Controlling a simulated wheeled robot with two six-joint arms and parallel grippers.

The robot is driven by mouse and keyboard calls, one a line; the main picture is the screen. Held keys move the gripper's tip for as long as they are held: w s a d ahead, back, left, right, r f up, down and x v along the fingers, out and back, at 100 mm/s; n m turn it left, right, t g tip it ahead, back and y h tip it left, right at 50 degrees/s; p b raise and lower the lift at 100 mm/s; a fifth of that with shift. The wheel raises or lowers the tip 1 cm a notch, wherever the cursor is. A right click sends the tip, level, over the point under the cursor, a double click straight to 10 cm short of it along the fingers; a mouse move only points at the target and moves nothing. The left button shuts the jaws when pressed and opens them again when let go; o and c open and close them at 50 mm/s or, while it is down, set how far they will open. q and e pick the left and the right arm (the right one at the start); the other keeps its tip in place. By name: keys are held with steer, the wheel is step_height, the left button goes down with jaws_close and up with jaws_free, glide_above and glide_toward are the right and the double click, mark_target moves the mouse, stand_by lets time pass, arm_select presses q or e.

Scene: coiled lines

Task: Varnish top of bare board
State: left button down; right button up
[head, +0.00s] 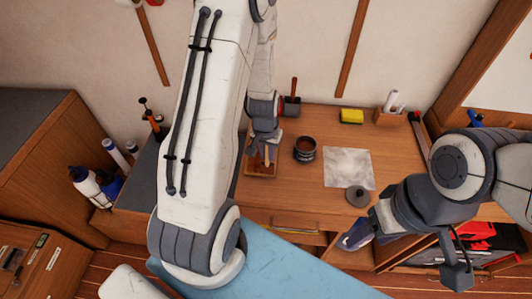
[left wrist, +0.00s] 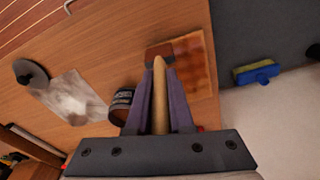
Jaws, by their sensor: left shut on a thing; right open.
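My left gripper (head: 262,150) is shut on a wooden-handled brush (left wrist: 160,85). The brush's brown head reaches the board (left wrist: 203,75), near one edge; whether it touches cannot be told. The board also shows in the head view (head: 256,173), partly hidden by my gripper. Its top is glossy reddish brown in places and paler orange in others. An open dark tin of varnish (head: 305,149) stands right of the board, and it also shows in the left wrist view (left wrist: 120,104). My right gripper (head: 356,236) is open and empty in front of the bench edge.
A pale crumpled sheet (head: 348,168) and a dark round lid (head: 357,196) lie right of the tin. Bottles (head: 90,185) stand at left.

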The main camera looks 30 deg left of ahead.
mark_target(268, 164)
arm_select(q)
step_height(268, 164, up, 3)
steer(key=shift+d+p, duration=0.15)
steer(key=shift+p, duration=0.85)
steer(key=shift+r+p, duration=1.5)
steer(key=shift+r, duration=0.2)
steer(key=shift+f, duration=0.15)
